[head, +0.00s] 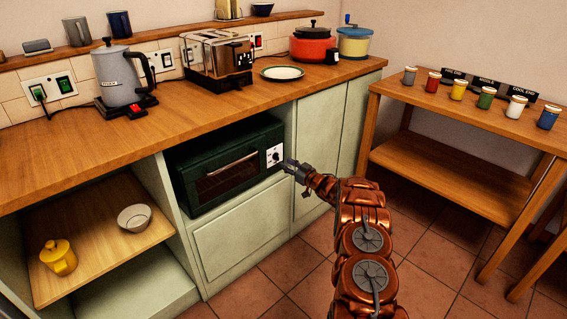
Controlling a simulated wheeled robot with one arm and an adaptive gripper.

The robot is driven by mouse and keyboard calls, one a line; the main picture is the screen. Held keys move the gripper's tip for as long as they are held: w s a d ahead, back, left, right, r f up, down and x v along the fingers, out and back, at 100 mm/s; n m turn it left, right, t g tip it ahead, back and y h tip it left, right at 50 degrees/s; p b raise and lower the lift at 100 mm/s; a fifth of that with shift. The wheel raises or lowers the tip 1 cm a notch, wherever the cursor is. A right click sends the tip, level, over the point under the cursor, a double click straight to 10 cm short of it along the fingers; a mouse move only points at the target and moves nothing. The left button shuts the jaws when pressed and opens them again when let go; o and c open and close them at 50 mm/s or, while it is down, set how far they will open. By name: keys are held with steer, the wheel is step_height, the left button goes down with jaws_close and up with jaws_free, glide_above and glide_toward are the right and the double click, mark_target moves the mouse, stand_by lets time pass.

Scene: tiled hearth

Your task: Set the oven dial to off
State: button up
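A dark green oven (207,166) sits in an open bay under the wooden counter, with its glass door shut. A white control panel (280,149) is at the right end of its front. A small dark dial (275,157) shows on this panel; its pointer setting is too small to read. My gripper (285,165) is just right of the panel, with its fingertips close to the dial. I cannot tell whether they touch it. The fingers are too small in the head view to tell whether they are open or shut.
The counter (190,115) above holds a grey kettle (118,78), a toaster (217,57), a plate (282,73) and a red pot (312,44). Green cabinet doors (320,130) stand behind my gripper. A wooden side table (455,110) with several small jars stands right. Tiled floor is open between.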

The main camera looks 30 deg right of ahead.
steer(key=v, duration=0.8)
stand_by(0.7)
